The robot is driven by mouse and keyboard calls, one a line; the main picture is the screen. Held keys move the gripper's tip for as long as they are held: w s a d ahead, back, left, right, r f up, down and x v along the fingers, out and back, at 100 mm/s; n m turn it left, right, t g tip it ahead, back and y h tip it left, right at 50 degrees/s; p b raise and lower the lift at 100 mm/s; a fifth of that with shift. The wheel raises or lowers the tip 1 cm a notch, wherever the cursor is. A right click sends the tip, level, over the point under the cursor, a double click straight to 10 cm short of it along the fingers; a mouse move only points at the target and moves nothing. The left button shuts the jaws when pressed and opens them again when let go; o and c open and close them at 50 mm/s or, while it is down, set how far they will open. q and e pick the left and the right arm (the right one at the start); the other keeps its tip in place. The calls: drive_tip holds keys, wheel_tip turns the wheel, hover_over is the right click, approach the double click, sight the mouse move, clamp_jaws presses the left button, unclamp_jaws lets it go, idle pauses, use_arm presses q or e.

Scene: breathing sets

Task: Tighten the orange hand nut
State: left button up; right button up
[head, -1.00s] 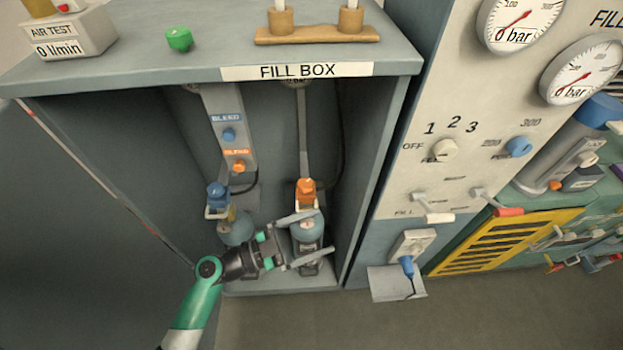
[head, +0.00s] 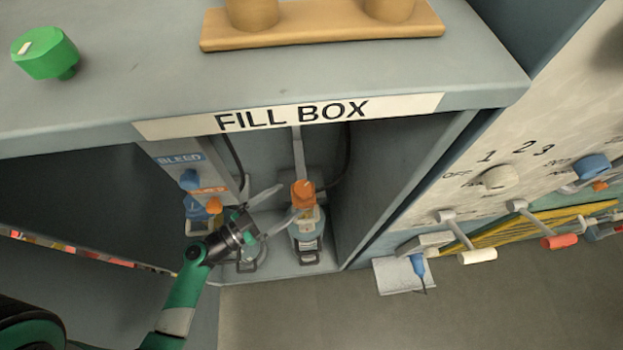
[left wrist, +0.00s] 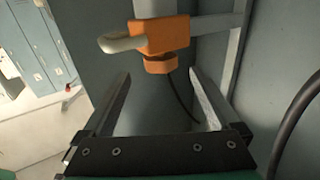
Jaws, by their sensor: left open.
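The orange hand nut (head: 303,192) sits at the top of the right-hand cylinder (head: 307,238) inside the fill box. In the left wrist view an orange fitting (left wrist: 160,38) with a narrower orange part below it (left wrist: 158,65) stands ahead, beyond the fingers. My left gripper (head: 287,202) is open, just left of the nut, with one finger higher and the other reaching toward the cylinder top. In the left wrist view its two fingers (left wrist: 162,88) are spread with nothing held between them. My right gripper is not in view.
The fill box's labelled top edge (head: 290,116) overhangs the opening. A bleed panel with blue and orange knobs (head: 200,195) stands left of the nut, close to my left gripper. The box's right wall (head: 395,185) bounds the right side. A dark hose (left wrist: 290,125) shows at right.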

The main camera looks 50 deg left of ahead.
sight(311, 184)
use_arm(q)
drive_tip(key=w, duration=0.6)
drive_tip(key=w+d, duration=0.1)
drive_tip(key=w, duration=0.2)
drive_tip(key=shift+w, duration=0.2)
drive_tip(key=c, duration=1.4)
